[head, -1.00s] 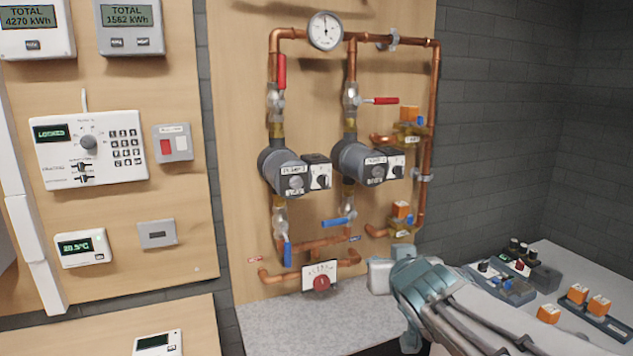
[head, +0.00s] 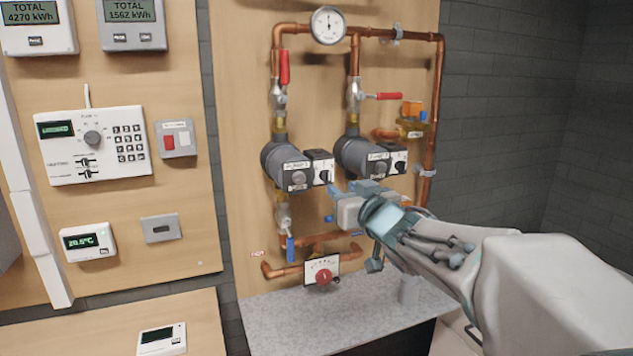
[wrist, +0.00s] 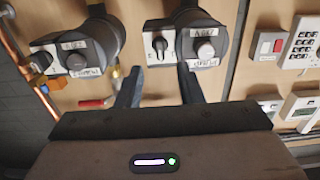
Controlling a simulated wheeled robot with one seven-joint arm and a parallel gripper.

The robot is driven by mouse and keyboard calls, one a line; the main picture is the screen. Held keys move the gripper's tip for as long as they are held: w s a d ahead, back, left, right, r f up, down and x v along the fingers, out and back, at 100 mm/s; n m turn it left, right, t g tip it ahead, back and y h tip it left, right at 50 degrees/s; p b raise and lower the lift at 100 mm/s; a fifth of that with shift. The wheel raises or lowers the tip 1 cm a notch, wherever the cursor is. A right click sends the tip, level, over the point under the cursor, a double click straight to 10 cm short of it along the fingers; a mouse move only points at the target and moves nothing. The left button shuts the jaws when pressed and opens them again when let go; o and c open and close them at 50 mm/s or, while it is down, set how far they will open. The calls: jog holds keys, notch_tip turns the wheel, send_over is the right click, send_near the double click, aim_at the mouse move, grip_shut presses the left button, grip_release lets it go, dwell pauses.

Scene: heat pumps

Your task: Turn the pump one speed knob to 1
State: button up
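Pump one (head: 284,166) is the left of two grey pumps on the wooden board. Its speed knob (head: 325,176) is a small black knob on the white-faced box at the pump's right side. In the wrist view, which looks turned over, that knob (wrist: 160,47) lies just beyond and between my fingertips, its pointer roughly upright in that picture. The knob's scale marks are too small to read. My gripper (wrist: 159,72) is open and empty, with two dark fingers apart. In the head view my gripper (head: 333,203) is just below and right of the knob; contact is not visible.
Pump two (head: 363,158) and its knob box (head: 399,161) stand close on the right. A red-handled valve (head: 383,96) and copper pipes surround the pumps. A control panel (head: 92,145) is left.

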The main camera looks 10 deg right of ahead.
aim_at(329, 179)
jog(key=x, duration=0.6)
jog(key=shift+w, duration=0.25)
jog(key=shift+c, duration=0.3)
grip_shut()
